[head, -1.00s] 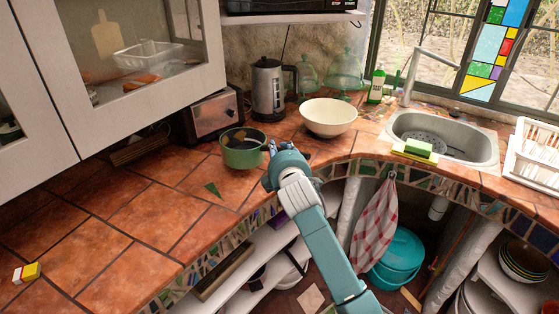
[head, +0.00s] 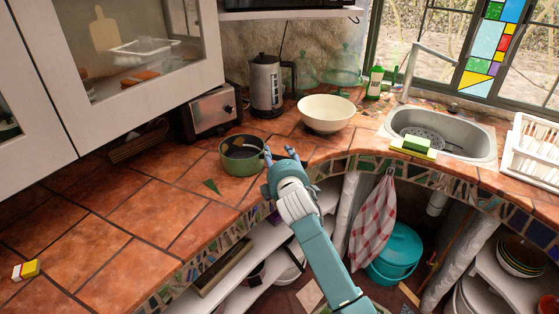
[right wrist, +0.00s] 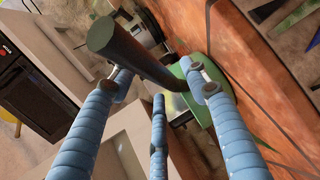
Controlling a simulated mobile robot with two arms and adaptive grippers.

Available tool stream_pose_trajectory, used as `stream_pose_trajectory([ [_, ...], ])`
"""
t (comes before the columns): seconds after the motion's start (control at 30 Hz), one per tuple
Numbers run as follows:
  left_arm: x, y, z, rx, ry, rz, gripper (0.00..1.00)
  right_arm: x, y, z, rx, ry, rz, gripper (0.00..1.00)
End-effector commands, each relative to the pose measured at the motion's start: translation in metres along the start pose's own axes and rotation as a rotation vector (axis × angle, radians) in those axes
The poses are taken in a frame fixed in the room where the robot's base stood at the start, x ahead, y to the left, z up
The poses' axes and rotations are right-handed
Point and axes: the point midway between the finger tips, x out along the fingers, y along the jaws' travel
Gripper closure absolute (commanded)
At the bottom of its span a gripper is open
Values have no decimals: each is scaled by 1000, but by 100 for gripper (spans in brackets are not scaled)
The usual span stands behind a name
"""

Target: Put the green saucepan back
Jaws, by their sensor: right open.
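The green saucepan (head: 242,168) stands upright on the tiled counter (head: 130,215), left of the cream bowl and in front of the toaster. My right gripper (head: 279,153) is just right of the pan in the head view, with its fingers spread. In the right wrist view, the pan's dark handle (right wrist: 140,60) runs across between the open fingertips (right wrist: 158,80). Part of the green body (right wrist: 196,103) shows behind the right finger. I cannot tell whether a finger touches the handle. My left gripper is not in view.
The cream bowl (head: 327,116) stands right of the pan; the toaster (head: 212,112) and kettle (head: 266,88) stand behind. A green shard (head: 211,186) lies in front. The sink (head: 440,140) is at right. The counter is largely clear at left.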

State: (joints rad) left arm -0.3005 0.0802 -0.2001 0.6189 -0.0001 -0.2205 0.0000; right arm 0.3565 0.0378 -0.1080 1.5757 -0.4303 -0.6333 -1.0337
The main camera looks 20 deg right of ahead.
Motion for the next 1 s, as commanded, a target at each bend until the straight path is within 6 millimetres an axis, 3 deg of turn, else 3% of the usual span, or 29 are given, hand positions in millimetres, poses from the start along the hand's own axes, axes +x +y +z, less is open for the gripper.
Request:
stream_pose_trajectory([
  [0.17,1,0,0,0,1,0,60,-21,-1,0,-1,1,1,55],
  [0.6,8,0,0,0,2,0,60,-105,-1,0,-1,1,0,55],
  [0.77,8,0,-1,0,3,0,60,-117,0,0,0,0,0,55],
  [1.0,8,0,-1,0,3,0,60,-118,-1,0,0,0,-1,55],
])
